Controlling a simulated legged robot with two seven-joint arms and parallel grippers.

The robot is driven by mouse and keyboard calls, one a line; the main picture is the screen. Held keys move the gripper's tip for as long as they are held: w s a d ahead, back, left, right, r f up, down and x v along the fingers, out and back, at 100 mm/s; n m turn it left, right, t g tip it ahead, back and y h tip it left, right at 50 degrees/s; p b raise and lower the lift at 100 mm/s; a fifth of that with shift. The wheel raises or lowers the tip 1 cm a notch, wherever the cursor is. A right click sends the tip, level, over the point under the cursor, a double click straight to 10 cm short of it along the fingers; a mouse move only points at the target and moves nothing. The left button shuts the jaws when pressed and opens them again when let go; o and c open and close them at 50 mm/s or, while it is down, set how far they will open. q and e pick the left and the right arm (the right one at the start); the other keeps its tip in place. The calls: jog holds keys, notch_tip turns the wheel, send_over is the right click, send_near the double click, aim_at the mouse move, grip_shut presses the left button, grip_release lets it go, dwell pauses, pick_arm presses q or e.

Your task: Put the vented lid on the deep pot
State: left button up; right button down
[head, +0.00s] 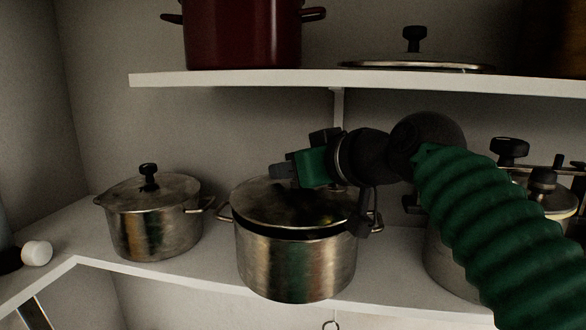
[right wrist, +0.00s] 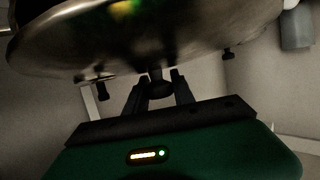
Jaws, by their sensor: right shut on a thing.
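The deep pot (head: 297,268) is a steel pot with side handles on the lower shelf, in the middle of the head view. A round steel lid (head: 262,207) is over its mouth, with a dark gap between lid edge and pot rim at the front. Whether it touches the rim elsewhere I cannot tell. My right gripper (head: 284,171) is above the lid and partly hides its knob. In the right wrist view my right gripper (right wrist: 158,92) is shut on the lid's dark knob (right wrist: 159,78), and the lid (right wrist: 180,45) fills the top. My left gripper is not in view.
A smaller lidded pot (head: 152,232) stands to the left. More cookware (head: 445,262) stands at right, partly behind my arm. The upper shelf (head: 235,83) above holds a dark red pot (head: 240,35) and another lid (head: 415,64). A white cylinder (head: 37,253) lies far left.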

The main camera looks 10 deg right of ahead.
jog(key=shift+w, duration=0.1)
dwell(0.5)
jog(key=shift+a+f, duration=0.1)
jog(key=shift+f, duration=0.05)
jog(key=shift+f+b, duration=0.5)
jog(key=shift+b, duration=0.15)
jog(key=shift+r, duration=0.15)
jog(key=shift+f, duration=0.2)
dwell(0.6)
jog(key=c, duration=1)
grip_release()
